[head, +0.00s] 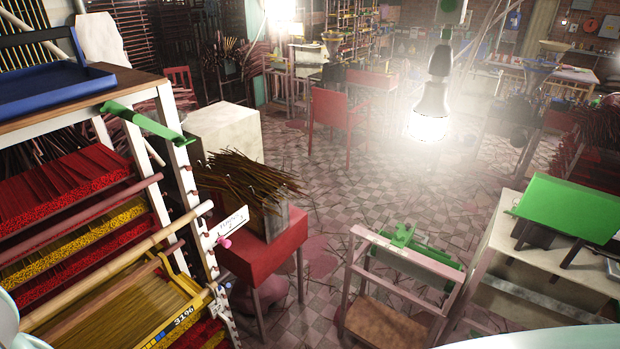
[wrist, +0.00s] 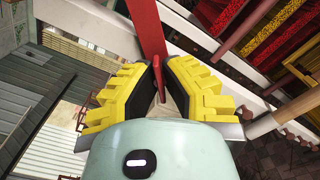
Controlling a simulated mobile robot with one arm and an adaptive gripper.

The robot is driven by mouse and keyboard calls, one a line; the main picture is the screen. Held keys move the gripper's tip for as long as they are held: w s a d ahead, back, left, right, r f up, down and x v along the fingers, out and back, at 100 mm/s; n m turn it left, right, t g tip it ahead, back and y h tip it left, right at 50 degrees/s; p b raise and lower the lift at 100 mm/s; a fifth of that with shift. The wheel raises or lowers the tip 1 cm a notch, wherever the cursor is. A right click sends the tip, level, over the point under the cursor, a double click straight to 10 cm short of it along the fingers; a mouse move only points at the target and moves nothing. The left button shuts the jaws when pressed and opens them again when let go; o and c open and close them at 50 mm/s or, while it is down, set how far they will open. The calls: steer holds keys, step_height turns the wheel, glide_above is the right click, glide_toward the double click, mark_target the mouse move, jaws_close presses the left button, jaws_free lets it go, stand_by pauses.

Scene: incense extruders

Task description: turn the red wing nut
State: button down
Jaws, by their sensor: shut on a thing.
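In the wrist view my gripper (wrist: 158,82) has yellow ribbed fingers with dark pads. The fingers are closed in on a thin red piece, the red wing nut (wrist: 157,72), which stands between the fingertips. Most of it is hidden by the pads. A red bar (wrist: 149,28) runs up from just beyond the fingertips to the top of the picture. I cannot tell how it joins the nut. In the head view I cannot make out my gripper or the red wing nut.
In the head view a rack of red and yellow incense (head: 75,190) stands at left, with a blue tray (head: 60,85) on top. A red stool (head: 262,258) bears a box of sticks.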

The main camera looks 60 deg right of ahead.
steer(key=m+b, duration=0.1)
steer(key=b, duration=0.1)
steer(key=m+b, duration=0.2)
steer(key=b, duration=0.1)
steer(key=shift+w+f+m, duration=0.1)
steer(key=shift+f+m, duration=0.2)
steer(key=shift+f, duration=0.1)
steer(key=m+b, duration=0.2)
steer(key=b, duration=0.2)
steer(key=shift+r+m, duration=0.1)
steer(key=shift+m, duration=0.2)
steer(key=shift+r+m+b, duration=0.15)
steer(key=shift+m+b, duration=0.25)
steer(key=shift+b, duration=0.25)
steer(key=c, duration=1.1)
jaws_free()
steer(key=shift+r, duration=0.1)
steer(key=shift+o, duration=0.2)
